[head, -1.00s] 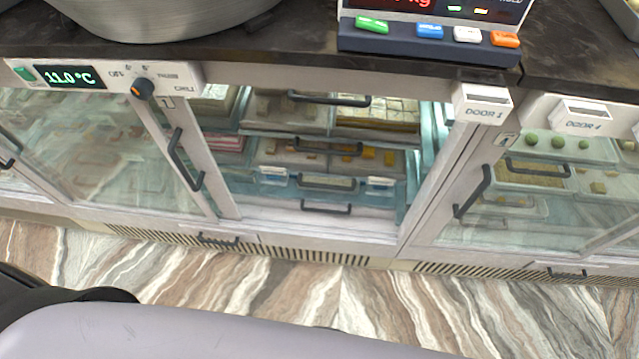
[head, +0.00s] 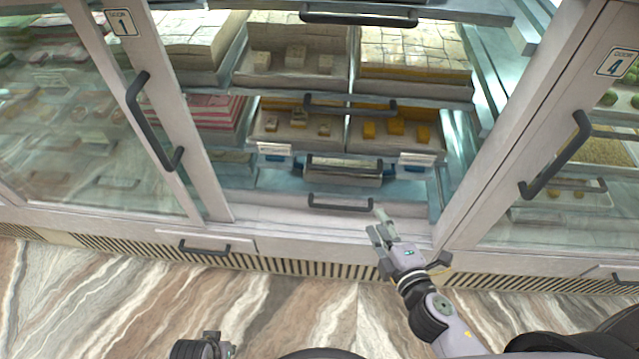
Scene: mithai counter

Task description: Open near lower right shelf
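The open bay in the middle of the counter holds stacked pull-out shelves with dark bar handles. An upper shelf (head: 300,83) carries trays of pale sweets, and a lower shelf (head: 258,161) carries small white and orange sweets. My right gripper (head: 377,222) is open and empty, in front of the bay's bottom right, apart from the handles as far as I can tell. My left gripper (head: 205,346) shows only partly at the bottom edge.
A sliding glass door marked 1 (head: 150,120) stands left of the opening, with a vertical handle. A door marked 4 (head: 556,150) stands at the right, also with a handle. A vented plinth (head: 300,267) runs below. The marbled floor in front is clear.

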